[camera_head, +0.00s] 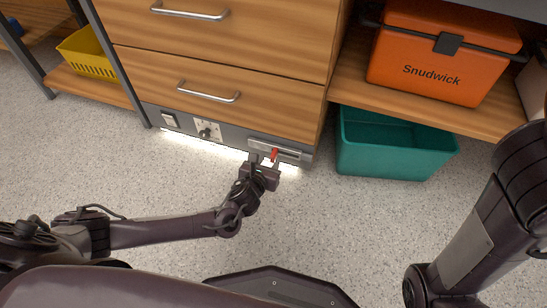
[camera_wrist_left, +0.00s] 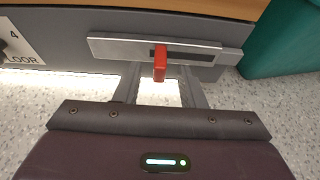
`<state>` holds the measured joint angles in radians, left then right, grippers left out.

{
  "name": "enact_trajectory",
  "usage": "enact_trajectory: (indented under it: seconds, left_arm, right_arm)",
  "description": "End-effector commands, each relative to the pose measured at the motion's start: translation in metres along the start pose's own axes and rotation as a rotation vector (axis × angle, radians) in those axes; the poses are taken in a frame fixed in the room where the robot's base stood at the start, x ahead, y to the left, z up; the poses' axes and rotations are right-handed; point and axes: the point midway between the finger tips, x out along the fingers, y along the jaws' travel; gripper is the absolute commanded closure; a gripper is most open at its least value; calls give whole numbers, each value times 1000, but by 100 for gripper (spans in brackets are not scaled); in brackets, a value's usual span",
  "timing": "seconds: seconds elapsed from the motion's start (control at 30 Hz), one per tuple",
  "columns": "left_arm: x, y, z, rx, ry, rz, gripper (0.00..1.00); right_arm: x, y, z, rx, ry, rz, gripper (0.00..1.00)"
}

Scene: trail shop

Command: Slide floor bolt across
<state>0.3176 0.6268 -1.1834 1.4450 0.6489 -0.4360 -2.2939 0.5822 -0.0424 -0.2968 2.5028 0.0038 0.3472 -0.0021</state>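The floor bolt is a silver plate (camera_head: 287,151) with a dark slot, low on the grey plinth under the wooden drawers. Its red handle (camera_head: 274,154) stands out from the slot. In the left wrist view the red handle (camera_wrist_left: 160,63) is at the left part of the slot (camera_wrist_left: 195,56). My left gripper (camera_head: 265,159) is in front of the bolt, with its fingers apart, one on either side of the handle. In the left wrist view the left gripper (camera_wrist_left: 160,85) shows gaps between fingers and handle. The right gripper is out of view.
A teal bin (camera_head: 390,150) stands on the floor just right of the bolt. An orange box (camera_head: 440,55) sits on the shelf above it. On the plinth left of the bolt are a knob plate (camera_head: 207,131) and a switch (camera_head: 169,119). The speckled floor in front is clear.

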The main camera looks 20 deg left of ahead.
Motion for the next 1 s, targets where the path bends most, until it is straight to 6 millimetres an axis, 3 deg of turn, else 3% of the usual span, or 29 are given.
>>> enact_trajectory:
  seconds: [0.03,0.3,0.67,0.93,1.0]
  left_arm:
    - [12,-1,-5,-2,-3,0,64]
    - [45,0,-3,-3,-1,0,64]
    - [49,-1,0,-4,1,-1,64]
    - [49,0,-1,-4,1,-1,98]
    - [49,0,-1,-4,1,-1,100]
  right_arm:
    - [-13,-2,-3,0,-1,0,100]
    - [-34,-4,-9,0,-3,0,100]
    - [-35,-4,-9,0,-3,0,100]
    - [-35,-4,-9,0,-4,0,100]
    - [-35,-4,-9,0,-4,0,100]
